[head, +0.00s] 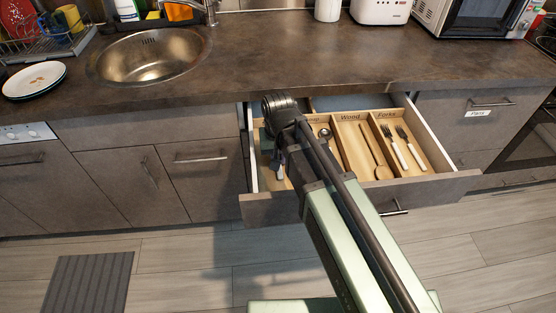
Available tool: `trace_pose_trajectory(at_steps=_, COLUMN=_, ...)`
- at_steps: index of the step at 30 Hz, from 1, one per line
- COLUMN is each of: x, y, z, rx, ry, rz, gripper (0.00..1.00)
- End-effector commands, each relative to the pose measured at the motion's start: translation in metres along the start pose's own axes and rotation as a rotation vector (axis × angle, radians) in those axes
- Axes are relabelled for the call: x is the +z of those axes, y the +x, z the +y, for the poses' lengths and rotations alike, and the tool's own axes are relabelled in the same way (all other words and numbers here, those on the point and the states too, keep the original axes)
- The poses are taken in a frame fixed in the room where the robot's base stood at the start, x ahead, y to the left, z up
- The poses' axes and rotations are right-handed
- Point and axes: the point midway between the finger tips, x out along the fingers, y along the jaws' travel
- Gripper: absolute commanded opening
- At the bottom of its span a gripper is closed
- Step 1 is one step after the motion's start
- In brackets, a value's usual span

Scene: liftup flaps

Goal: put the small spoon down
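An open drawer (436,183) under the counter holds a wooden cutlery tray (345,123) with labelled compartments. "Wood" and "Forks" are readable; a label further left is partly covered by my arm. A rounded metal utensil head, like a spoon's (325,134), shows in the compartment left of "Wood". A grey utensil handle (279,168) shows at the left of the drawer, beside my arm. I cannot tell which of these is the small spoon.
A wooden spoon (377,162) lies under "Wood" and two forks (395,147) under "Forks". The counter (290,50) above is clear in the middle. A sink (150,55) and a plate (34,80) are at the left, a microwave (475,18) at the right.

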Motion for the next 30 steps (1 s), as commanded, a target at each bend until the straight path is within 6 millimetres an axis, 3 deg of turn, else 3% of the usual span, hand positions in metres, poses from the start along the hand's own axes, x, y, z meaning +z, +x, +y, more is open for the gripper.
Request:
trace_pose_trajectory(at_steps=4, x=0.0, y=0.004, z=0.0, rx=0.0, ry=0.0, rz=0.0, gripper=0.0)
trace_pose_trajectory(at_steps=5, x=0.0, y=0.004, z=0.0, rx=0.0, ry=0.0, rz=0.0, gripper=0.17)
trace_pose_trajectory(at_steps=10, x=0.0, y=0.003, z=0.0, rx=0.0, ry=0.0, rz=0.0, gripper=0.41)
trace_pose_trajectory(at_steps=20, x=0.0, y=-0.003, z=0.0, rx=0.0, ry=0.0, rz=0.0, gripper=0.41)
trace_pose_trajectory(at_steps=23, x=0.0, y=-0.018, z=0.0, rx=0.0, ry=0.0, rz=0.0, gripper=0.41)
trace_pose_trajectory(at_steps=30, x=0.0, y=-0.08, z=0.0, rx=0.0, ry=0.0, rz=0.0, gripper=0.41)
